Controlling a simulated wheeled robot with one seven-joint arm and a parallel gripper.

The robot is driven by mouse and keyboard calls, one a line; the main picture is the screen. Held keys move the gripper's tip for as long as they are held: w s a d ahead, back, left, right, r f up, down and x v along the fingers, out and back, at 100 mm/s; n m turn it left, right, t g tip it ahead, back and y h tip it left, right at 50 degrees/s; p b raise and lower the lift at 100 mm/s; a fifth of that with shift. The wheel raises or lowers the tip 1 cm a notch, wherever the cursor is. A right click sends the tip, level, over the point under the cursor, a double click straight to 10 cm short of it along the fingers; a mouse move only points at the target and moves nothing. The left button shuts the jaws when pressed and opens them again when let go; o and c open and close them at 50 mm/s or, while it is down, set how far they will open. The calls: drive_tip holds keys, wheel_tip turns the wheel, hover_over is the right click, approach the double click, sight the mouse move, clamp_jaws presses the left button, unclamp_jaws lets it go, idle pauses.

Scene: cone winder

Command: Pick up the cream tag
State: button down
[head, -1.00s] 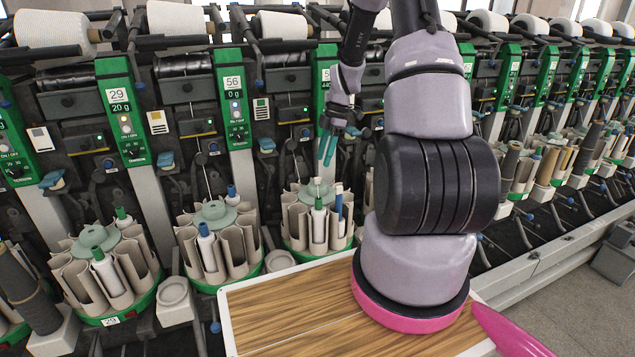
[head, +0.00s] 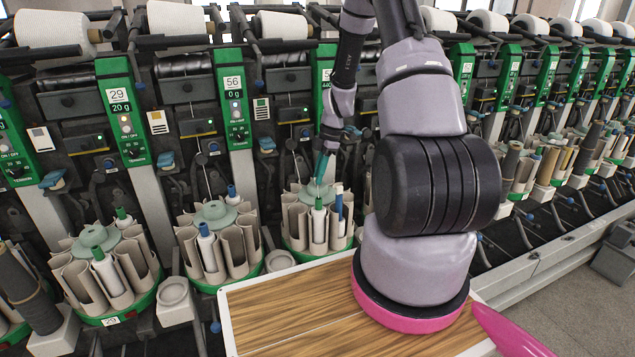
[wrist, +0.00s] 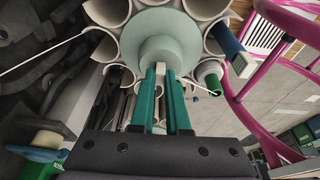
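The cream tag (wrist: 160,71) is a small pale block at the pale green hub (wrist: 172,38) of a bobbin magazine, seen in the wrist view. My gripper (wrist: 161,76) points at the hub, its two teal fingers close together with the tag between their tips. The fingers appear to press on both sides of the tag. In the head view my gripper (head: 320,178) is down at the top of the magazine (head: 296,222), and the tag is too small or hidden to make out. I cannot tell whether the tag still touches the hub.
Grey tubes ring the hub; a green-topped bobbin (wrist: 209,75) and a blue bobbin (wrist: 229,45) stand close to my fingers. Neighbouring magazines (head: 215,245) are on the left. A wooden-topped surface (head: 290,310) lies in front. Thin white threads cross the wrist view.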

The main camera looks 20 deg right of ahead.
idle(0.3)
wheel_tip(320, 180, up, 13)
idle(0.9)
